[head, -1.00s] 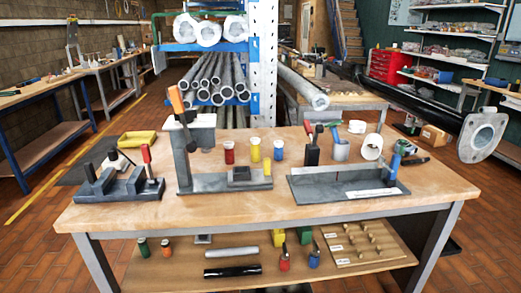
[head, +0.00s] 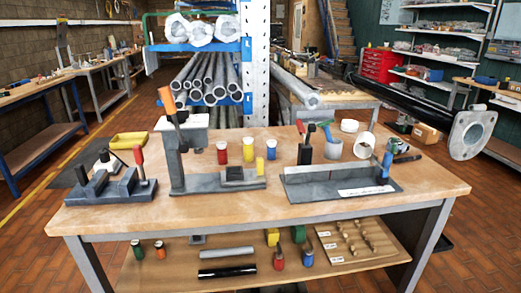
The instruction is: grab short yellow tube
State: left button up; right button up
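A small upright yellow piece (head: 260,166) stands at the right end of the middle grey fixture (head: 220,184) on the workbench. It looks like a short tube, but it is too small to tell whether it is hollow. A yellow cup (head: 248,151) with a pale top stands behind it, between a red cup (head: 222,153) and a blue cup (head: 271,150). Another yellow item (head: 272,237) is on the lower shelf, partly under the bench edge; its shape is unclear. Neither of my grippers is in view.
The workbench (head: 330,208) has a clear front strip. A clamp fixture (head: 110,188) stands left, a grey angle fixture (head: 320,190) right, and a yellow tray (head: 129,140) at back left. The lower shelf (head: 150,277) holds grey and black tubes and small bottles. A flanged pipe (head: 468,135) is at right.

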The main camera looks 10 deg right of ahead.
aim_at(249, 149)
jog(key=i+l+z, duration=0.3)
jog(key=i+l, duration=0.45)
